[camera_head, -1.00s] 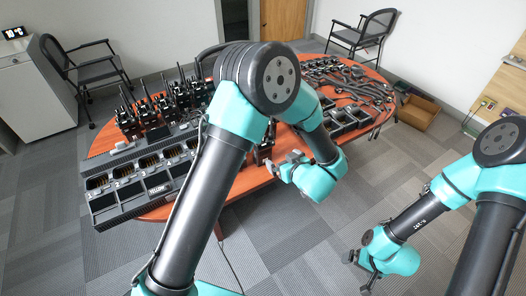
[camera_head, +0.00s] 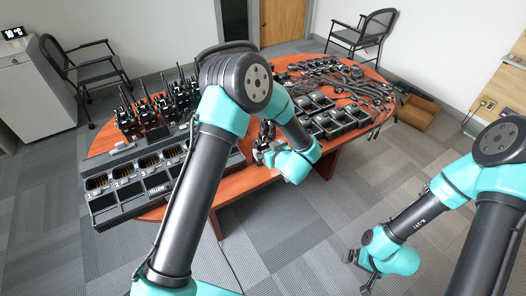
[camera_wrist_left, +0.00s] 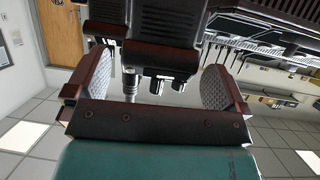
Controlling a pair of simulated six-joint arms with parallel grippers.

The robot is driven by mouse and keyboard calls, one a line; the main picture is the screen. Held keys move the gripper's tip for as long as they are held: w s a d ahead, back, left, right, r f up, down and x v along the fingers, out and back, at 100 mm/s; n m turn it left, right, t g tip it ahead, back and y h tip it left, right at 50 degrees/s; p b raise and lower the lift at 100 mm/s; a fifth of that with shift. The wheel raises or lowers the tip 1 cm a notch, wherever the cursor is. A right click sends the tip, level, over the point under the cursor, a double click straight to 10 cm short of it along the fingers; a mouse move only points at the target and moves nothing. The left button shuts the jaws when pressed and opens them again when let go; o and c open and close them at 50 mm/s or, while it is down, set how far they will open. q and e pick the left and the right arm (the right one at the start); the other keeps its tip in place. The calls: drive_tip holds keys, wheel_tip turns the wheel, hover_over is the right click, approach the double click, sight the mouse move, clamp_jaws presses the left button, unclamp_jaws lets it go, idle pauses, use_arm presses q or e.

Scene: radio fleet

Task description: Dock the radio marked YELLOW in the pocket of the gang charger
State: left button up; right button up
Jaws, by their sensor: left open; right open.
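My left gripper (camera_head: 262,150) is open at the table's front edge, right of the charger. In the left wrist view, its two pads stand on either side of a black radio's (camera_wrist_left: 165,25) knobs and antenna, with a gap at each pad. This radio's marking cannot be read. My right gripper (camera_head: 360,264) is open and empty over the floor at lower right.
Several black radios with antennas (camera_head: 150,110) stand behind the charger. Several empty black trays or cups (camera_head: 335,117) and tangled cables (camera_head: 365,88) cover the right of the table. My left arm hides the table's middle.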

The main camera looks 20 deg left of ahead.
sight(263, 144)
use_arm(q)
drive_tip(key=shift+x, duration=2.6)
drive_tip(key=shift+a+r, duration=0.1)
drive_tip(key=shift+r, duration=0.05)
drive_tip(key=shift+c, duration=0.3)
